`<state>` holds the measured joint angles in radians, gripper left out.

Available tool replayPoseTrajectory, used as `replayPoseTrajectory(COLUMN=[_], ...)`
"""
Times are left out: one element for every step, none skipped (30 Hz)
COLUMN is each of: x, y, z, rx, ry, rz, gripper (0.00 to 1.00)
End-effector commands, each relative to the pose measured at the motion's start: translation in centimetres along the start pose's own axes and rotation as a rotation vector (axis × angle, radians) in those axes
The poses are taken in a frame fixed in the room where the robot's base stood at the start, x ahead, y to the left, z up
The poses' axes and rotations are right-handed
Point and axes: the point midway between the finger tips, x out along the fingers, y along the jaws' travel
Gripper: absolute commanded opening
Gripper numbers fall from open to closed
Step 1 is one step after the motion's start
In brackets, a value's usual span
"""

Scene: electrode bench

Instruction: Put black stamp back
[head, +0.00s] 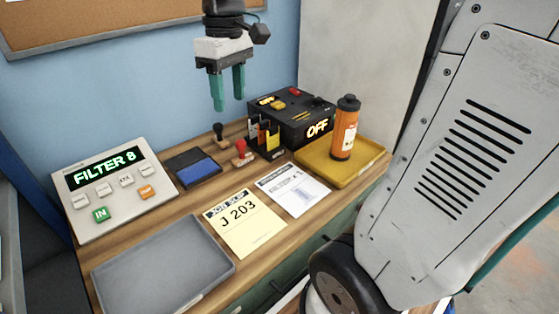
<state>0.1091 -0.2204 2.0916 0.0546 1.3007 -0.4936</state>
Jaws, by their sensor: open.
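The black stamp (219,131) has a black knob handle and stands upright on the bench behind the ink pad, close to the wall. A red-handled stamp (242,150) stands just to its right and nearer the front. My gripper (228,103) hangs above the stamps with its green fingers pointing down. The fingers are apart with nothing between them. They are clear of the black stamp. The stamps' bases are small in the picture, so I cannot tell whether they sit in a holder.
An ink pad (196,172) with a blue face lies in front of the stamps. A pen holder (268,140), a black "OFF" box (303,112) and a yellow tray (369,169) with an orange bottle (345,129) stand right. A keypad (112,190), papers (243,222) and a grey tray (163,270) fill the front.

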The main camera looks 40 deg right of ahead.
Motion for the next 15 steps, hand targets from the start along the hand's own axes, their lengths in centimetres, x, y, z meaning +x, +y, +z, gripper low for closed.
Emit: replayPoseTrajectory(x=[0.1,0.2,0.5,0.7,1.1,1.5,1.9,2.3,2.9,3.3,3.8,4.3,4.7,5.0,5.4], y=[-1.4,-2.0,-2.9,-3.5,-4.1,-4.9,-5.4,-5.9,-6.5,-6.8,-7.2,-7.6,-7.8,-8.0,-8.2], z=[1.9,3.0,4.3,5.3,6.4,7.7,8.6,9.5,10.7,11.4,12.1,13.0,13.5,14.0,14.5], rx=[0.033,0.056,0.086,0.108,0.132,0.162,0.184,0.206,0.234,0.253,0.271,0.293,0.308,0.32,0.335], ry=[0.014,0.021,0.031,0.038,0.045,0.054,0.062,0.07,0.08,0.088,0.094,0.102,0.106,0.111,0.117], rz=[0.013,0.02,0.029,0.036,0.042,0.049,0.054,0.058,0.064,0.067,0.071,0.074,0.077,0.079,0.081], gripper=[0.49,0.49,0.49,0.49,0.49,0.49,0.49,0.49,0.49,0.49,0.49,0.49,0.49,0.49,0.49])
